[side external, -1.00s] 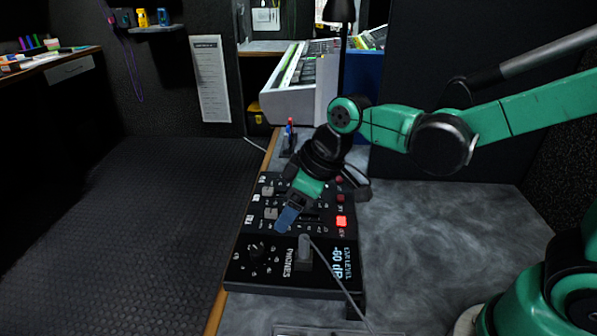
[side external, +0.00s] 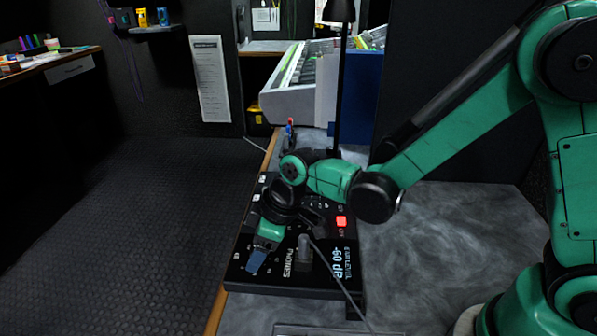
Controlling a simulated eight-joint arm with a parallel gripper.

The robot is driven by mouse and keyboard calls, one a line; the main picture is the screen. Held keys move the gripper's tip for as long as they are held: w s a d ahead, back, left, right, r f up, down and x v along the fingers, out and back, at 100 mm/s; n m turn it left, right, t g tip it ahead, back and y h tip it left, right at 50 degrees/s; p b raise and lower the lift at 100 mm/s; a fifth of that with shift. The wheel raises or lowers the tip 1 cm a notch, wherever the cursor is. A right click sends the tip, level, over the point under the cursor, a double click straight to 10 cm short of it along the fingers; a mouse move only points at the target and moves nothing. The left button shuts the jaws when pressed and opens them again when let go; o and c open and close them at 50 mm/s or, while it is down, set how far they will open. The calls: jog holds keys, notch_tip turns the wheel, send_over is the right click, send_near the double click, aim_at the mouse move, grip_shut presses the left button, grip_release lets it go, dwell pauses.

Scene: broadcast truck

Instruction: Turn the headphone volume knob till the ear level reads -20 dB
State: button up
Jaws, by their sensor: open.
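The black control panel (side external: 315,284) lies on the grey desk. Its lit display (side external: 343,262) reads EAR LEVEL -60 dB. The white PHONES label (side external: 288,263) is printed to the left of it. My green and black gripper (side external: 256,263) points down over the panel's front left corner, with blue-grey fingertips. It is open. The headphone volume knob is hidden behind the gripper, so I cannot tell whether the fingers are around it or touching it.
A grey plug (side external: 304,249) with a cable stands in the panel, right of the gripper. A red lit button (side external: 342,222) is farther back. A grey console (side external: 290,97) and a black lamp pole (side external: 340,100) stand behind. The desk right of the panel is clear.

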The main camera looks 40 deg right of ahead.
grip_shut()
jog(key=shift+m, duration=0.4)
jog(key=shift+s+a+m+t+h, duration=0.1)
jog(key=shift+m+t+h, duration=0.3)
jog(key=shift+m, duration=0.85)
jog(key=shift+m+t+h, duration=0.1)
jog(key=shift+m+h, duration=0.5)
jog(key=shift+m, duration=0.65)
grip_release()
